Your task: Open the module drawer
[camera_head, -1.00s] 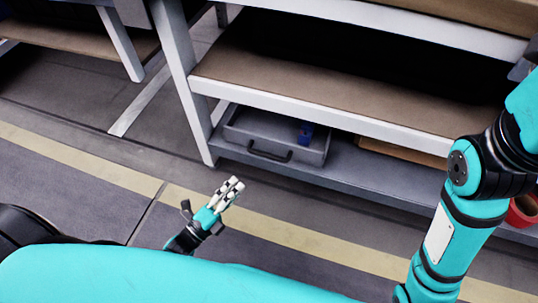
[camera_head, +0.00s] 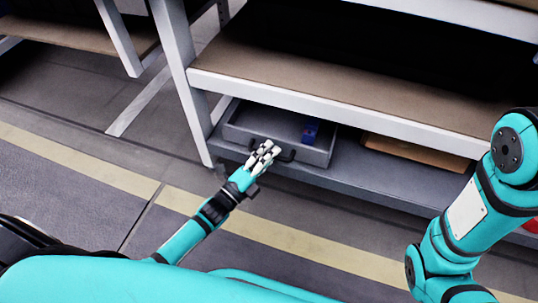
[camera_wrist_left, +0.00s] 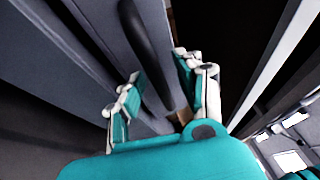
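The module drawer (camera_head: 312,156) is a grey box on the bottom shelf of the workbench, with a dark handle (camera_head: 288,156) on its front and a blue object (camera_head: 310,131) inside. My left gripper (camera_head: 264,153) is in front of the handle and hides part of it. In the left wrist view the black handle (camera_wrist_left: 146,45) runs into the space between the spread fingers of the gripper (camera_wrist_left: 155,95). The fingers are open on either side of it; I cannot tell whether they touch it. The right gripper is out of the picture; only my right arm shows.
The white bench leg (camera_head: 182,85) stands left of the drawer. The brown middle shelf (camera_head: 300,85) with its white edge is above it. A brown board (camera_head: 415,152) lies right of the drawer. The floor in front is clear.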

